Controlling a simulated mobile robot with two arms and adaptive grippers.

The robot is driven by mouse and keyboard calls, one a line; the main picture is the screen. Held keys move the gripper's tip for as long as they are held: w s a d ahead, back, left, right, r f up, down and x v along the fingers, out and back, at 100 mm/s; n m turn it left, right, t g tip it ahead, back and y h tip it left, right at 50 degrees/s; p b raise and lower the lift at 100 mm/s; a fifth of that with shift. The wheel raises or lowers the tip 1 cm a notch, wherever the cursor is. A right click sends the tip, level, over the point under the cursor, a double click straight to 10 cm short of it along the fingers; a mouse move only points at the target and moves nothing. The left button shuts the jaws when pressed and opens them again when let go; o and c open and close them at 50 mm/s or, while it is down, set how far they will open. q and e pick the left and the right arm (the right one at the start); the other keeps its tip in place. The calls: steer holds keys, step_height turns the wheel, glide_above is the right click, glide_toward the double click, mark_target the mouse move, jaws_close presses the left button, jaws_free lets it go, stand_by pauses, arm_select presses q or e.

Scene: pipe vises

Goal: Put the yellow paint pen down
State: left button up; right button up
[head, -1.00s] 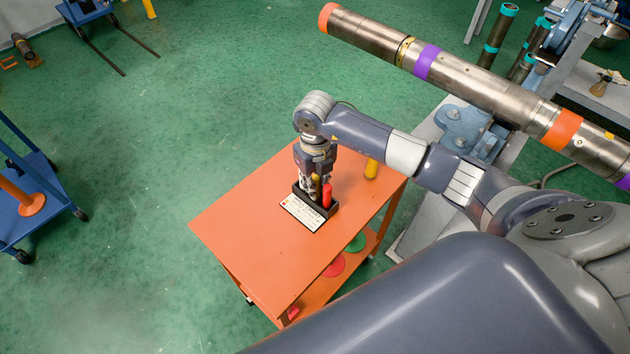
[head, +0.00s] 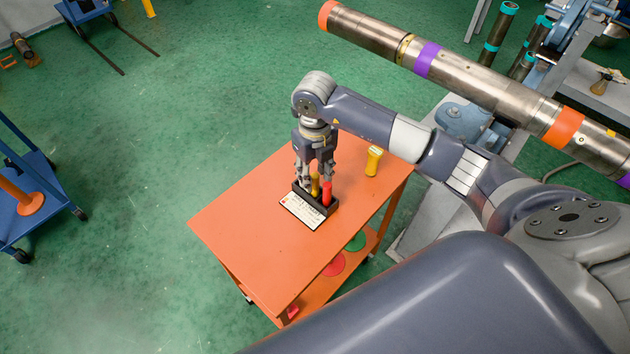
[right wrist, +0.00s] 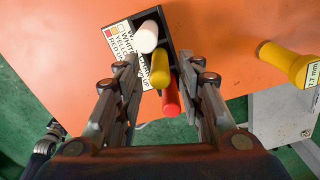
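The yellow paint pen (head: 315,183) stands in a small black holder (head: 326,210) on the orange cart. In the right wrist view the yellow pen (right wrist: 160,68) sits between a white pen (right wrist: 147,36) and a red pen (right wrist: 171,100). The red pen (head: 327,192) also shows in the head view; the white one is hidden there behind my gripper. My right gripper (head: 313,176) is above the holder, pointing down. In the right wrist view its fingers (right wrist: 160,68) are spread on both sides of the yellow pen, with gaps. My left gripper is out of view.
A printed card (head: 299,211) lies in front of the holder. A yellow cylindrical tool (head: 373,161) stands on the orange cart top (head: 255,232), whose left part is clear. A long steel pipe (head: 480,85) crosses the upper right. A blue cart (head: 45,190) is at left.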

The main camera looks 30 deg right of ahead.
step_height(320, 180, up, 9)
steer(key=shift+f+b, duration=0.1)
steer(key=shift+b, duration=0.75)
steer(key=shift+f, duration=0.1)
